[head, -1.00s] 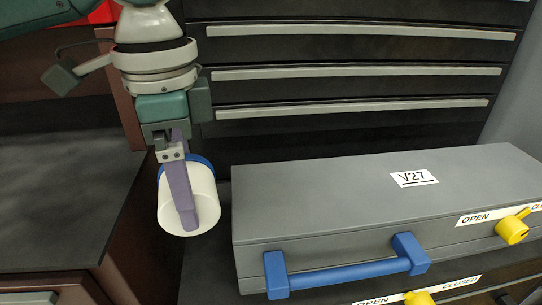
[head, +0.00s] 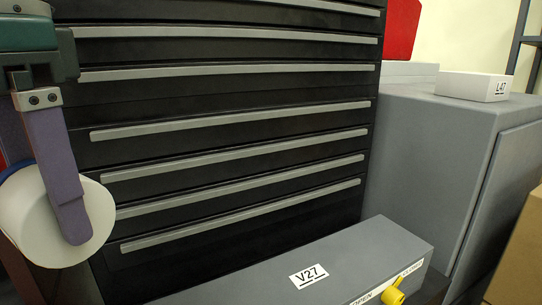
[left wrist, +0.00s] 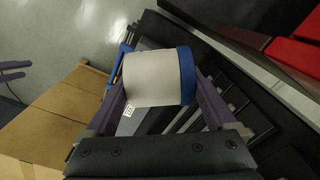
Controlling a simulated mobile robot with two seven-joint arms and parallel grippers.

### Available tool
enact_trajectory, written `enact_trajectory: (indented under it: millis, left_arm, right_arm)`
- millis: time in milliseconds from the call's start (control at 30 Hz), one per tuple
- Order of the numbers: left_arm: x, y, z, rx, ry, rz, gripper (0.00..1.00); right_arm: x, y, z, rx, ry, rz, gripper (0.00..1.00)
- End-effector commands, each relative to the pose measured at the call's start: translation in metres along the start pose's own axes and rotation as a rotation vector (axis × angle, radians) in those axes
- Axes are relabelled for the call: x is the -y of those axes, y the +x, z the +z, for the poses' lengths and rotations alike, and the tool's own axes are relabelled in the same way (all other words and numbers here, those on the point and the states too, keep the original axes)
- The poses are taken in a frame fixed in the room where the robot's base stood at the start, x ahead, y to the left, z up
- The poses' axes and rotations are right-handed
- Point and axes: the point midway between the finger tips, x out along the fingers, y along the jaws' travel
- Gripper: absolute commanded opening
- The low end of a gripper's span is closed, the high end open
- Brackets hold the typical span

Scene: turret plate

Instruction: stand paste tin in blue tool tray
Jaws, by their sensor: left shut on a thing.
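The paste tin is a white cylinder with a blue band at one end. In the head view the tin (head: 25,215) is at the left edge, tilted, its pale round end facing the camera. My left gripper (head: 65,205) is shut on it, a purple finger across its side. In the left wrist view the tin (left wrist: 152,79) lies between both fingers of the left gripper (left wrist: 160,95), blue band to the right. Purple fingers at the left edge of that view look like my right gripper (left wrist: 15,71); their opening is unclear. I cannot make out a blue tool tray.
A grey case marked V27 (head: 335,250) with a yellow latch (head: 393,296) is at the bottom. Behind it stands a black drawer cabinet (head: 235,105). A grey cabinet (head: 430,150) carries a white box marked L47 (head: 472,86). Cardboard (left wrist: 50,115) shows in the left wrist view.

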Motion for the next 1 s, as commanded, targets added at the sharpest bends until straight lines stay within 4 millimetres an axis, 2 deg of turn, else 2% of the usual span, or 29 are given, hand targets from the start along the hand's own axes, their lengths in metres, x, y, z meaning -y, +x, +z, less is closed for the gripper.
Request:
enact_trajectory:
  millis: [33, 200, 267, 467, 1000]
  left_arm:
    - [-0.005, -0.043, -0.002, -0.003, -0.079, -0.004, 0.01]
    - [-0.019, -0.108, 0.000, 0.012, -0.375, -0.016, 0.01]
    - [-0.022, -0.127, 0.002, 0.018, -0.447, -0.021, 0.01]
    - [-0.024, -0.183, 0.009, 0.015, -0.441, -0.019, 0.01]
    - [-0.032, -0.357, 0.032, 0.014, -0.440, -0.020, 0.01]
  right_arm:
    - [-0.001, -0.033, -0.011, -0.001, 0.000, 0.000, 0.52]
    - [-0.003, -0.078, -0.025, -0.002, 0.000, 0.000, 0.52]
    - [-0.003, -0.093, -0.030, -0.002, 0.000, 0.000, 0.52]
    - [-0.005, -0.151, -0.048, -0.001, -0.001, 0.001, 0.52]
    - [-0.012, -0.326, -0.104, -0.001, -0.003, 0.002, 0.52]
